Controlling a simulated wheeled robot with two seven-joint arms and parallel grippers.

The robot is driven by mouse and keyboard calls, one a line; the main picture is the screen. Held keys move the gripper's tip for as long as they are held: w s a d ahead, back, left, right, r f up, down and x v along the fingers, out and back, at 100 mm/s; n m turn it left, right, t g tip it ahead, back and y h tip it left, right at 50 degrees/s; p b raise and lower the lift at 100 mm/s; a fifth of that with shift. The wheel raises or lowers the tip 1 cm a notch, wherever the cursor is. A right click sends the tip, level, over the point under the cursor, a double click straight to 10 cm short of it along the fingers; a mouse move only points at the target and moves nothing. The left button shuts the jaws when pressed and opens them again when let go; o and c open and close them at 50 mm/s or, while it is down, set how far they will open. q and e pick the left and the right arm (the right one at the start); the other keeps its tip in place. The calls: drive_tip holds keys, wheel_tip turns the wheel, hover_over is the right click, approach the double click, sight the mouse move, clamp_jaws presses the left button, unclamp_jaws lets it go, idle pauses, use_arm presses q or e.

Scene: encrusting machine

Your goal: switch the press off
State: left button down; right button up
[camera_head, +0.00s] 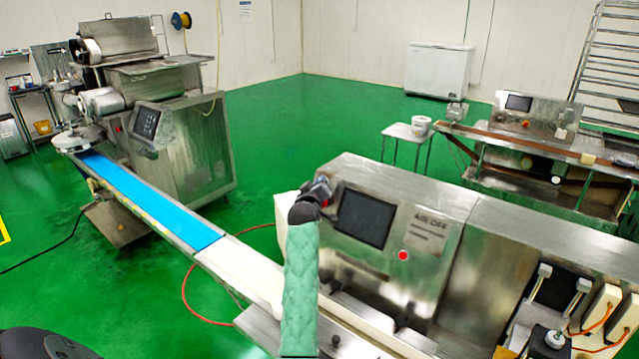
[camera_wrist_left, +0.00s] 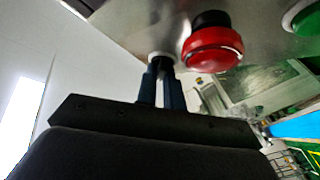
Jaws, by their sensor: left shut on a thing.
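The press (camera_head: 440,215) is a steel machine with a dark screen (camera_head: 365,217) on its front and a red round spot (camera_head: 403,255) to the right of it. My left gripper (camera_head: 322,187) is at the upper left end of the press, beside the screen. In the left wrist view, its two dark fingers (camera_wrist_left: 162,72) are close together on a small switch knob (camera_wrist_left: 162,62) with a pale collar. The fingers hide most of the knob, so its setting cannot be told. A red button (camera_wrist_left: 212,50) is just right of the fingertips. My right gripper is not in view.
A green button (camera_wrist_left: 303,18) lies further right on the same panel. A conveyor with a blue belt (camera_head: 150,197) runs from the machine at the back left (camera_head: 165,130) towards the press. Another steel machine (camera_head: 540,145) stands at the back right. Green floor lies clear between.

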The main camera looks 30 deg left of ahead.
use_arm(q)
drive_tip(key=shift+r, duration=0.1)
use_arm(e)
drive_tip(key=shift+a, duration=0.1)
use_arm(q)
drive_tip(key=c, duration=1.5)
unclamp_jaws()
drive_tip(key=shift+a, duration=0.1)
